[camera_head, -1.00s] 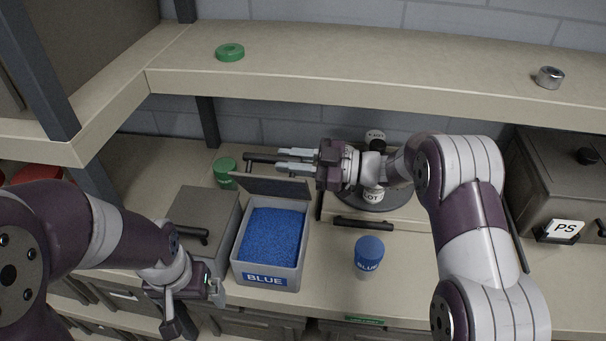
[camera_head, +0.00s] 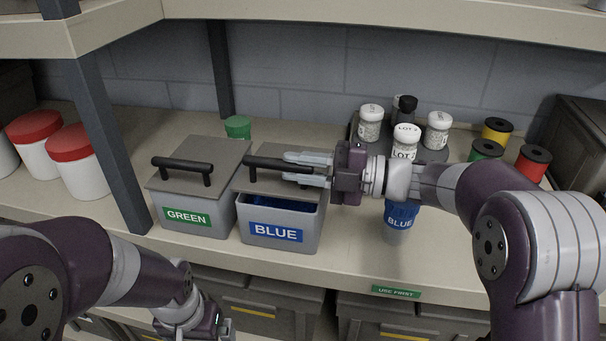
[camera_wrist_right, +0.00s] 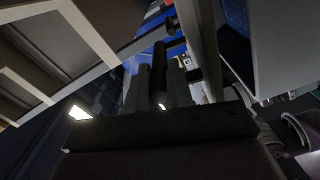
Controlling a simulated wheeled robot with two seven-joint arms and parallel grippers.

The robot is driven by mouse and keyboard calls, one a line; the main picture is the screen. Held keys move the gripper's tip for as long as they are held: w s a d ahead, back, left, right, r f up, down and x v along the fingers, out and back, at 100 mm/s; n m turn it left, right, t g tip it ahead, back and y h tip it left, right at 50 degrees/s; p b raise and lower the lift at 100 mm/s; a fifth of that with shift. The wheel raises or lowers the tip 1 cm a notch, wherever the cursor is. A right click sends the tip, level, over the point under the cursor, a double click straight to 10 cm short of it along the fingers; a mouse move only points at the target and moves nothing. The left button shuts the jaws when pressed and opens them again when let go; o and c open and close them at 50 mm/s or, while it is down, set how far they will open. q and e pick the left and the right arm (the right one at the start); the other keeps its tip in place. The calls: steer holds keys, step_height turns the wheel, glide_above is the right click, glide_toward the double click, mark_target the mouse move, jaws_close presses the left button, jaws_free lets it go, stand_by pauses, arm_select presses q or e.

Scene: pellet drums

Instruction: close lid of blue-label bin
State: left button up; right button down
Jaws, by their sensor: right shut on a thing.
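The blue-label bin (camera_head: 277,234) is a grey box on the counter. Its grey lid (camera_head: 268,185) is hinged at the back and tilted low over the bin, with a gap at the front where blue pellets (camera_head: 262,201) show. My right gripper (camera_head: 290,168) reaches in from the right and is shut on the lid's black handle (camera_head: 262,163). The handle also shows between the dark fingers in the right wrist view (camera_wrist_right: 160,75). My left gripper (camera_head: 212,326) is low at the bottom left, apart from the bin, and its jaws are unclear.
A closed green-label bin (camera_head: 187,217) stands just left. A blue-label jar (camera_head: 399,222) stands right of the bin under my right arm. White-capped bottles (camera_head: 370,125) and colored spools (camera_head: 532,163) are behind. Red-lidded tubs (camera_head: 70,145) stand at far left, past a post.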

arm_select(q)
steer(key=shift+f+b, duration=1.65)
steer(key=shift+f, duration=0.65)
arm_select(e)
steer(key=shift+s+f+n, duration=0.2)
steer(key=shift+f+n, duration=0.2)
steer(key=shift+f, duration=0.25)
steer(key=shift+s+f+n, duration=0.2)
steer(key=shift+f+n, duration=0.2)
steer(key=shift+f, duration=0.2)
steer(key=shift+a, duration=0.1)
steer(key=c, duration=1.3)
jaws_free()
arm_select(q)
steer(key=shift+f, duration=0.2)
arm_select(e)
steer(key=s+d, duration=0.2)
steer(key=d, duration=1)
steer(key=shift+s+d, duration=0.25)
steer(key=shift+s, duration=0.05)
